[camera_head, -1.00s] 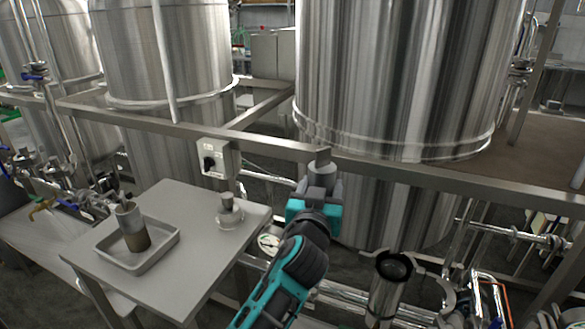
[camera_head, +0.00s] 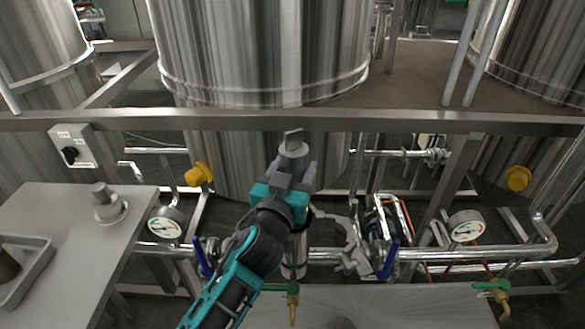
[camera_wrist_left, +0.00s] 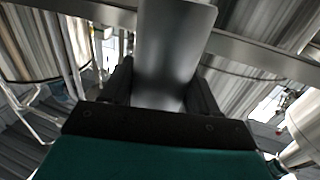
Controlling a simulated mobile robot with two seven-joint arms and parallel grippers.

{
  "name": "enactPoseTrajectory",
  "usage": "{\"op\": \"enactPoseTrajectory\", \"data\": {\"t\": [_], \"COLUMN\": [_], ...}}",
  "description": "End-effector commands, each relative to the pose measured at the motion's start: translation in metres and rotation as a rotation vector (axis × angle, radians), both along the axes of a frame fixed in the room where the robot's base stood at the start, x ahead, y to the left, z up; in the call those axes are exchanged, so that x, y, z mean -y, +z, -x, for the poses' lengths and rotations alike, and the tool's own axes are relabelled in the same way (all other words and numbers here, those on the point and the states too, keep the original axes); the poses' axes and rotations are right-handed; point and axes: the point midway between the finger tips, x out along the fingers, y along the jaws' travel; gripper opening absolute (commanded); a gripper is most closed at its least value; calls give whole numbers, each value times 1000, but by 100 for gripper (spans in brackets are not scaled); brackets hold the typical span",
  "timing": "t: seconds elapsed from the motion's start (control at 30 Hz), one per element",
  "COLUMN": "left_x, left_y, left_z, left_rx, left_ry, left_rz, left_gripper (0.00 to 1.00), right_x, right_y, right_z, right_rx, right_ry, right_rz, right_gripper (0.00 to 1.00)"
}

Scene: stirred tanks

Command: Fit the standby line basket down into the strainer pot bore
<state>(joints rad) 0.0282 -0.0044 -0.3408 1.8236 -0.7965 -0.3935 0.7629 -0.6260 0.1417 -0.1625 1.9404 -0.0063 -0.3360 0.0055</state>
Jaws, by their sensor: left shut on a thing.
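My left gripper (camera_head: 290,182) is shut on a grey cylindrical piece with a flat tab on top, which I take to be the standby line basket (camera_head: 293,152). In the left wrist view the basket (camera_wrist_left: 175,50) stands up between the dark jaws (camera_wrist_left: 160,95) as a smooth grey body. Its lower part is hidden by the gripper. The strainer pot (camera_head: 296,262) is a shiny upright cylinder behind my left forearm. Its bore is hidden by the gripper and arm, so I cannot tell how well the basket lines up with it. My right gripper is not in view.
An opened clamp (camera_head: 352,245) sits right of the pot, near blue valve handles (camera_head: 388,258). A steel rail (camera_head: 430,122) and large tank (camera_head: 262,60) are behind. The side table (camera_head: 70,240) at left holds a knobbed grey piece (camera_head: 108,205) and a tray (camera_head: 35,268).

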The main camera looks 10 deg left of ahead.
Motion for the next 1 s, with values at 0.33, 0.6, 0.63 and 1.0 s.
{"op": "enactPoseTrajectory", "data": {"t": [0.33,0.6,0.63,1.0], "left_x": [0,0,0,0], "left_y": [-22,-48,-50,-56], "left_z": [0,0,0,0], "left_rx": [2,2,2,2], "left_ry": [0,0,0,0], "left_rz": [-2,-1,-1,-1], "left_gripper": [22,22,22,22], "right_x": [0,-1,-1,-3], "right_y": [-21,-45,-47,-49], "right_z": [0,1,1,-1], "right_rx": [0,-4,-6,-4], "right_ry": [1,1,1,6], "right_rz": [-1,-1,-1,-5], "right_gripper": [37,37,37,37]}}
